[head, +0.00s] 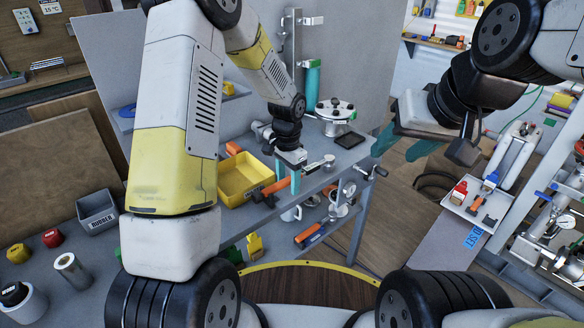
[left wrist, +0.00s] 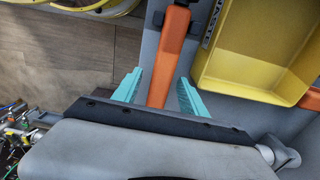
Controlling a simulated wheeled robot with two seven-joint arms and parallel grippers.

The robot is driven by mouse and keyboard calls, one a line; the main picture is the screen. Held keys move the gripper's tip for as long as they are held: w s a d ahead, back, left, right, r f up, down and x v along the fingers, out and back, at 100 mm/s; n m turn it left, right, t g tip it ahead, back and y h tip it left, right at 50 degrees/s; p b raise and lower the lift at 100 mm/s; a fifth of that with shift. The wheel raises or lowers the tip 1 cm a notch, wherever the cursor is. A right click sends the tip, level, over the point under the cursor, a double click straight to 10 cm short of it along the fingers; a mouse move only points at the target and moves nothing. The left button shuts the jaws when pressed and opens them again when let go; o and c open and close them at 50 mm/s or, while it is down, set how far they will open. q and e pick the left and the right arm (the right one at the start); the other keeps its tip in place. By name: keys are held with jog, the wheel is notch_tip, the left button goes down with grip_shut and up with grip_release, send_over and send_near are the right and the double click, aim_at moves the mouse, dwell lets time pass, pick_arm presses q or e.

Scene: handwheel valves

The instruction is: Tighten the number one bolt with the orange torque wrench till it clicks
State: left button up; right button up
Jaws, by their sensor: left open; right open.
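The orange torque wrench (head: 275,187) lies along the front edge of the grey workbench. My left gripper (head: 282,178) is open just above it. In the left wrist view the wrench's orange handle (left wrist: 171,55) runs between the two teal fingers of the left gripper (left wrist: 160,88), with a gap on each side. A round metal flange (head: 335,108) stands further back on the bench; its bolts are too small to tell which is number one. My right gripper (head: 404,145) is open and empty, in the air right of the bench.
A yellow bin (head: 238,180) sits close behind the wrench and also shows in the left wrist view (left wrist: 250,88). A grey labelled bin (head: 97,212) stands at left. An orange and blue tool (head: 312,232) lies below the bench top. A white tray (head: 478,212) with small items is at right.

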pick_arm(q)
grip_shut()
jog(key=shift+r, duration=0.1)
jog(key=shift+r, duration=0.45)
jog(key=r, duration=0.2)
jog(key=shift+s+d+r, duration=0.1)
jog(key=shift+s+r, duration=0.25)
jog(key=shift+r, duration=0.05)
jog(key=s+d+r, duration=0.1)
jog(key=s, duration=1.4)
jog(key=shift+d, duration=0.4)
jog(key=shift+r, duration=0.1)
